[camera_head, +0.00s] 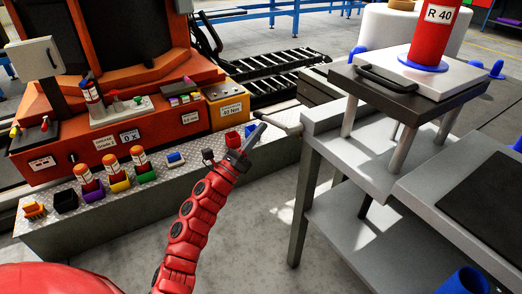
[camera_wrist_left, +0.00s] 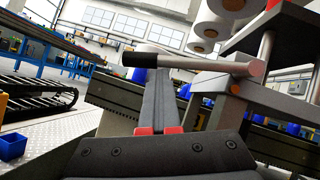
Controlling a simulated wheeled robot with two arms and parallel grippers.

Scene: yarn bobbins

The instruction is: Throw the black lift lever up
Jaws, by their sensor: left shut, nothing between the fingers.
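The lift lever is a light metal arm (camera_head: 286,128) with a black grip (camera_head: 259,115), fixed at the left corner of the grey stand. In the left wrist view its black grip (camera_wrist_left: 139,59) points left and its metal arm (camera_wrist_left: 205,65) runs nearly level to a pivot on the right. My left gripper (camera_head: 258,130) is shut and empty, just below the lever. In the wrist view its fingers (camera_wrist_left: 158,85) reach up to the underside of the lever, near where grip meets metal. I cannot tell whether they touch. My right gripper is not in view.
The grey stand (camera_head: 325,118) carries a raised plate with a red R 40 bobbin (camera_head: 432,35). An orange machine (camera_head: 140,125) and a metal ledge (camera_head: 110,222) with small coloured bins lie left. A dark track (camera_head: 275,65) runs behind. The floor in front is clear.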

